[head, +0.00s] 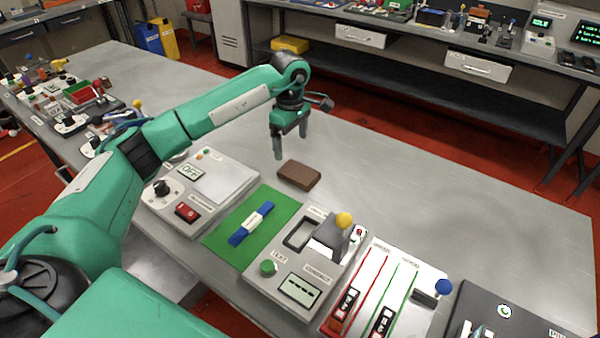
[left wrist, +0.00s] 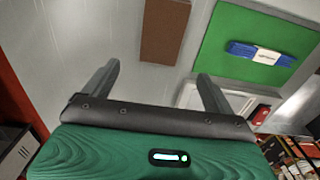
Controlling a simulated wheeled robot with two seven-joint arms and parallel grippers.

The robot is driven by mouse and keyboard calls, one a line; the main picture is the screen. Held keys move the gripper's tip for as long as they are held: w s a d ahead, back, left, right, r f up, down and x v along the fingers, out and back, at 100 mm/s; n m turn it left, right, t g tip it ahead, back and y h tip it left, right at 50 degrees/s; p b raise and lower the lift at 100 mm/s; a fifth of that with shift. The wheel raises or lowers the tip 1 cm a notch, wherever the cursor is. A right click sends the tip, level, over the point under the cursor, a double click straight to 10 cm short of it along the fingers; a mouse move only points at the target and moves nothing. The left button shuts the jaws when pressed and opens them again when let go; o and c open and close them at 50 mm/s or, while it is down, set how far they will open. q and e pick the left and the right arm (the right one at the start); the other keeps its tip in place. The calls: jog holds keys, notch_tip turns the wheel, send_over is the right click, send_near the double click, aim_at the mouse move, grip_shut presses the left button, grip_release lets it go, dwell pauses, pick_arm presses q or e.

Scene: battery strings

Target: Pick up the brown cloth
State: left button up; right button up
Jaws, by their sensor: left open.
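The brown cloth (head: 299,175) is a small folded brown block lying flat on the grey metal table, just behind the green mat. My left gripper (head: 290,150) is above the table, slightly left of and behind the cloth, pointing down, open and empty. In the left wrist view the cloth (left wrist: 165,32) lies beyond the two spread fingertips (left wrist: 158,78), between their lines and apart from them. My right gripper does not show in either view.
A green mat (head: 222,241) with a blue banded bundle (head: 251,223) lies in front of the cloth. A panel with a red switch (head: 187,212) is to its left, and a lever unit with a yellow knob (head: 344,220) to its right. The table behind is clear.

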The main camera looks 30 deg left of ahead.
aim_at(291, 168)
pick_arm(q)
jog(key=f, duration=0.4)
jog(key=shift+w, duration=0.35)
jog(key=shift+s+f+p, duration=0.25)
jog(key=shift+f+p, duration=0.05)
jog(key=shift+p, duration=0.15)
jog(key=f, duration=0.1)
jog(key=f+p, duration=0.1)
jog(key=f, duration=0.1)
jog(key=shift+a+f, duration=0.2)
jog(key=shift+f, duration=0.55)
jog(key=c, duration=1.1)
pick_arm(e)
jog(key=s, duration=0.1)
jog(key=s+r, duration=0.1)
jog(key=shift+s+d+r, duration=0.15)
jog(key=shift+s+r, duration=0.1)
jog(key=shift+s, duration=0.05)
